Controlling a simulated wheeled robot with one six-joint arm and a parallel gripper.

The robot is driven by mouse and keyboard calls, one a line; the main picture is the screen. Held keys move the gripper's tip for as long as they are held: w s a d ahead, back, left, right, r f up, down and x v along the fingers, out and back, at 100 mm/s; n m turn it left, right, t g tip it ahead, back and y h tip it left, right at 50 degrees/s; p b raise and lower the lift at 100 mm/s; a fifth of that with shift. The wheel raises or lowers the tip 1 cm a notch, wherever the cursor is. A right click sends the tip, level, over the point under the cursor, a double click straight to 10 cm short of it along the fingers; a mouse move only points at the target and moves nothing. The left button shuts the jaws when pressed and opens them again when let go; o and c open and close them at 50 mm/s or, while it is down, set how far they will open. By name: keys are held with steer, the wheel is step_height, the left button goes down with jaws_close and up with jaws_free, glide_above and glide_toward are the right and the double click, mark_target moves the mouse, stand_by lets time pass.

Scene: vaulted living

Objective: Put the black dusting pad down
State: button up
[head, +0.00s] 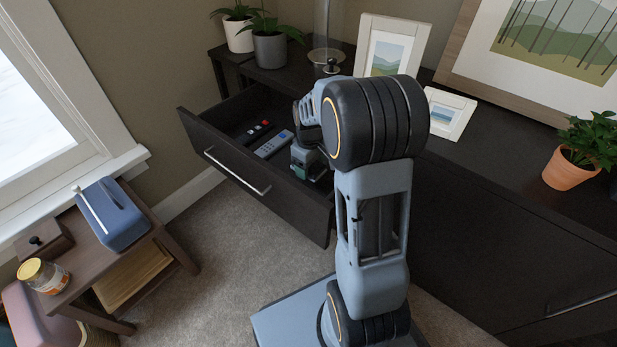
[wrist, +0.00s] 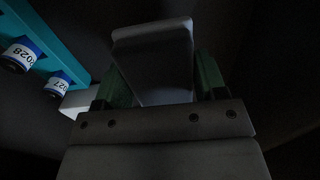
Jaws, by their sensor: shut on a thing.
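My gripper (head: 312,168) reaches down into the open dark drawer (head: 262,172) of the black sideboard. In the wrist view its green fingers (wrist: 163,82) are shut on the black dusting pad (wrist: 152,55), a dark block with rounded corners standing between them. The wrist picture is dim, and I cannot tell whether the pad touches the drawer floor. In the head view I cannot make out the pad, as my gripper and arm cover that part of the drawer.
A blue-grey remote (head: 273,145) and a dark item with red spots (head: 253,131) lie in the drawer, left of my gripper. A teal strip with numbered labels (wrist: 45,52) shows in the wrist view. Plants and picture frames (head: 392,48) stand on the sideboard (head: 470,150).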

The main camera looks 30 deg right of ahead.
steer(key=shift+f+b, duration=1.05)
steer(key=shift+f, duration=1.35)
steer(key=shift+f, duration=0.1)
steer(key=o, duration=1)
steer(key=shift+c, duration=0.2)
step_height(320, 180, up, 12)
steer(key=p, duration=0.5)
steer(key=shift+r, duration=0.2)
steer(key=s+a+r+m+t+p, duration=0.1)
steer(key=s+a+r+p, duration=0.2)
steer(key=r+p, duration=0.7)
steer(key=s+a+r+m+t+p, duration=0.1)
steer(key=s+a+r+m+p, duration=0.1)
steer(key=s+r+p, duration=0.5)
steer(key=s+a+r+m+t+p, duration=0.1)
steer(key=s+a+r+p, duration=0.3)
steer(key=r+p, duration=1)
step_height(320, 180, up, 6)
steer(key=shift+s+a+r+m+t+p, duration=0.1)
steer(key=shift+s+a+m+t+p, duration=0.25)
steer(key=shift+s, duration=0.4)
